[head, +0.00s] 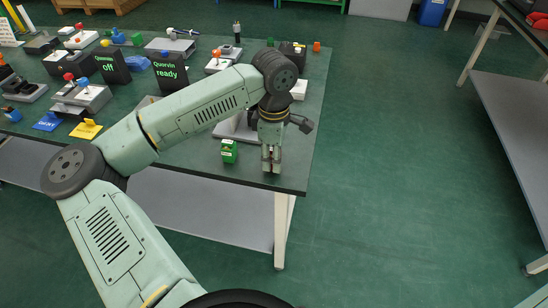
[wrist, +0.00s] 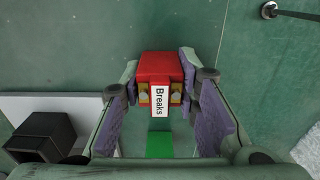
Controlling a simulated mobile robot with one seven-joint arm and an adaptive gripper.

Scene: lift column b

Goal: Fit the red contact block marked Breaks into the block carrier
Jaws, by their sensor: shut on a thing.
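The red contact block (wrist: 160,66) with the white "Breaks" label (wrist: 159,101) sits between the purple-padded fingers of my gripper in the wrist view. My gripper (wrist: 160,92) is shut on it. In the head view my gripper (head: 271,168) points down near the table's front right corner, and the red block cannot be made out there. A pale plate (wrist: 50,103) with a dark open box (wrist: 42,136) lies left in the wrist view; I cannot tell whether this is the block carrier. In the head view the arm partly hides a pale plate (head: 233,130).
A green block (head: 229,151) stands on the table (head: 190,165) left of my gripper; a green patch (wrist: 159,145) shows below the red block in the wrist view. The table's edge is close on the right. Several switch boxes and two dark signs (head: 170,70) stand at the back left.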

